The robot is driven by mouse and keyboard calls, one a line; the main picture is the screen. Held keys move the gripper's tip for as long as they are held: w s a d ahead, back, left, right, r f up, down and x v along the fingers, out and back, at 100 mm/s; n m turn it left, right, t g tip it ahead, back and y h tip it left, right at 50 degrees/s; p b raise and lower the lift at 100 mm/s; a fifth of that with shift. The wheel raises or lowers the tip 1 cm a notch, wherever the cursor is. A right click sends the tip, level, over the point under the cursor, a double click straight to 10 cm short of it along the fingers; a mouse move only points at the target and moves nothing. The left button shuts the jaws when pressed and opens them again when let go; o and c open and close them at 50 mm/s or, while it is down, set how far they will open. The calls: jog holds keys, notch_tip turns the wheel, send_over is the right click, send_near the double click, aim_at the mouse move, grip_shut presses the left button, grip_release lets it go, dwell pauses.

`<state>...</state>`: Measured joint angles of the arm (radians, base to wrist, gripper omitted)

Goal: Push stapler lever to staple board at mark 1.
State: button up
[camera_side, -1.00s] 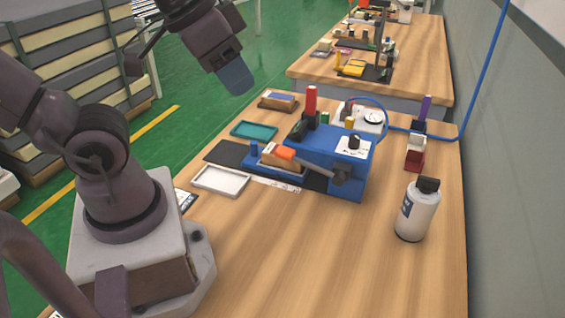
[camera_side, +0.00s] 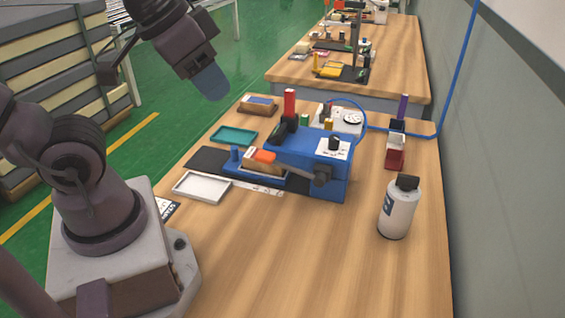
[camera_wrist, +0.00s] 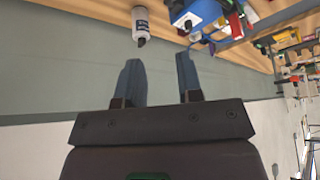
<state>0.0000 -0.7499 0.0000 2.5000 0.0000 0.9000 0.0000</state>
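The blue stapler (camera_side: 333,181) stands on the wooden table in the side view, right of my arm. Part of it shows at the top of the wrist view (camera_wrist: 203,12). A lever with an orange end (camera_side: 265,156) lies low across its front, over a small brown piece (camera_side: 265,168) that may be the board; the lever partly covers it. Mark 1 cannot be made out. My gripper (camera_side: 211,82) is in the air, up and left of the stapler, apart from everything. In the wrist view its two fingers (camera_wrist: 159,77) are spread with nothing between them.
A white bottle (camera_side: 396,213) stands right of the stapler. A white tray (camera_side: 201,187) and a teal tray (camera_side: 233,136) lie on its left. The front of the table is clear.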

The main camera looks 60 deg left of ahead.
dwell(0.4)
jog(key=shift+f, duration=0.1)
jog(key=c, duration=0.5)
jog(key=shift+w+a+f, duration=0.1)
jog(key=shift+w+f, duration=0.05)
jog(key=shift+f, duration=0.15)
grip_shut()
jog(key=w+a+f+n+g, duration=0.3)
jog(key=w+a+n, duration=0.1)
jog(key=w, duration=0.2)
jog(key=w+a+f+n+g, duration=0.3)
jog(key=w+a+n, duration=0.2)
jog(key=w, duration=0.2)
jog(key=shift+w+f+y, duration=0.15)
jog(key=shift+f+y, duration=0.15)
jog(key=shift+y, duration=0.1)
